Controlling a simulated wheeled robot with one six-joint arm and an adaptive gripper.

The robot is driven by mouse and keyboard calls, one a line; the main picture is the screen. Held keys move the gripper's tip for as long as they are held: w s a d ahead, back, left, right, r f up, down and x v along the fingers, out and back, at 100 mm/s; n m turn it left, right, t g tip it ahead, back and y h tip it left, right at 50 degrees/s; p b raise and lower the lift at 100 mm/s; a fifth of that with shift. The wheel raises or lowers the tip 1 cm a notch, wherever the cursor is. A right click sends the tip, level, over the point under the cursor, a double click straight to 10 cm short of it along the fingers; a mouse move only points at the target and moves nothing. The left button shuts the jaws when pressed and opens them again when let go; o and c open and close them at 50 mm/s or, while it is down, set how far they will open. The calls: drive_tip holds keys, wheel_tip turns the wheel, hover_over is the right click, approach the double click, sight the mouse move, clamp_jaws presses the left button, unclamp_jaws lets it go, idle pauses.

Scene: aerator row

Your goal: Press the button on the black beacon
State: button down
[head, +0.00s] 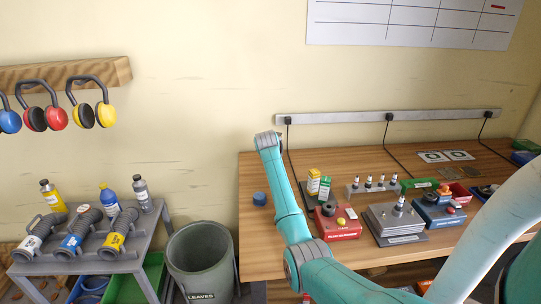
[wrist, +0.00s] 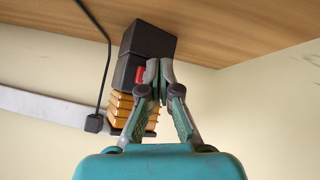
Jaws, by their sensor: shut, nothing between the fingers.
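The black beacon (wrist: 147,45) shows in the wrist view, which looks upside down, with the wooden bench at the top. It has a black body, a ribbed orange lens (wrist: 120,106) and a red button (wrist: 140,74) on its side. My gripper (wrist: 158,68) is shut and empty. Its fingertips are in front of the beacon, just right of the red button in the picture and partly covering it. I cannot tell whether they touch it. In the head view I cannot make out the beacon or my fingertips; my arm covers part of the bench there.
The bench (head: 262,168) holds a red box (head: 338,222), a grey box (head: 396,221), a blue box (head: 437,209) and a blue round object (head: 259,198). A power rail (head: 345,117) with hanging cables runs along the wall. A bin (head: 202,262) stands left of the bench.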

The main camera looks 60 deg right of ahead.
drive_tip(key=shift+s+a, duration=0.1)
drive_tip(key=shift+a, duration=0.2)
drive_tip(key=shift+s+a, duration=0.25)
drive_tip(key=shift+a, duration=0.7)
drive_tip(key=shift+s+a, duration=0.25)
drive_tip(key=shift+a, duration=0.75)
drive_tip(key=shift+s+a, duration=0.25)
drive_tip(key=shift+a, duration=0.7)
drive_tip(key=shift+w+a, duration=0.1)
